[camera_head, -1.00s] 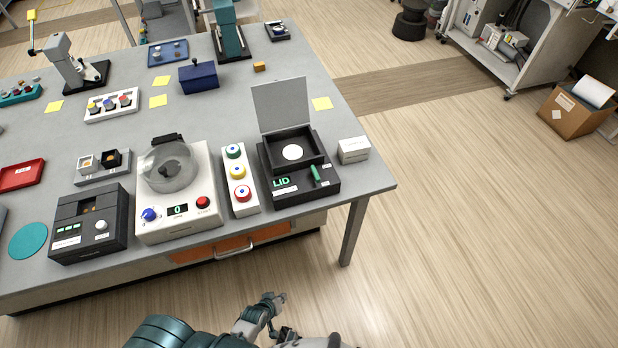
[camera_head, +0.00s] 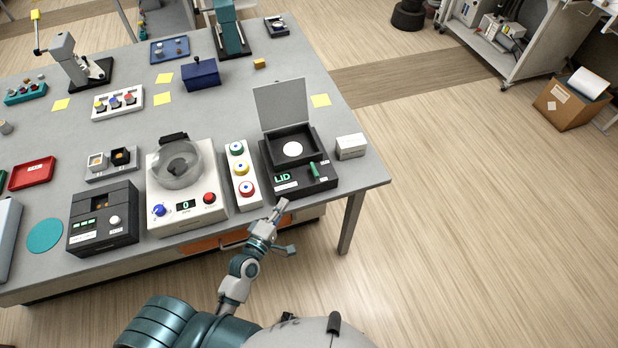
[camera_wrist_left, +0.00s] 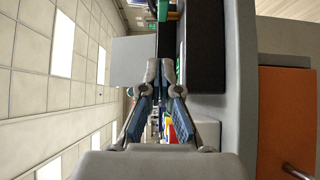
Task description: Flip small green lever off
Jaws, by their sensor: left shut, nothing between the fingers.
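The small green lever (camera_head: 314,169) stands on the front right of a black box (camera_head: 318,184) whose front panel reads LID. The box's grey lid (camera_head: 281,107) is up, and a white disc lies inside. My left gripper (camera_head: 282,204) is shut and empty, at the table's front edge just in front of the box, below and left of the lever and apart from it. In the left wrist view the gripper's fingers (camera_wrist_left: 160,68) point at the box's side, and the green lever (camera_wrist_left: 178,70) shows small beyond them. My right gripper is not in view.
A white panel with several round buttons (camera_head: 242,168) stands left of the box, then a white machine with a clear bowl (camera_head: 188,215). A small white box (camera_head: 350,146) sits close on the right. The table's front edge is near my gripper.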

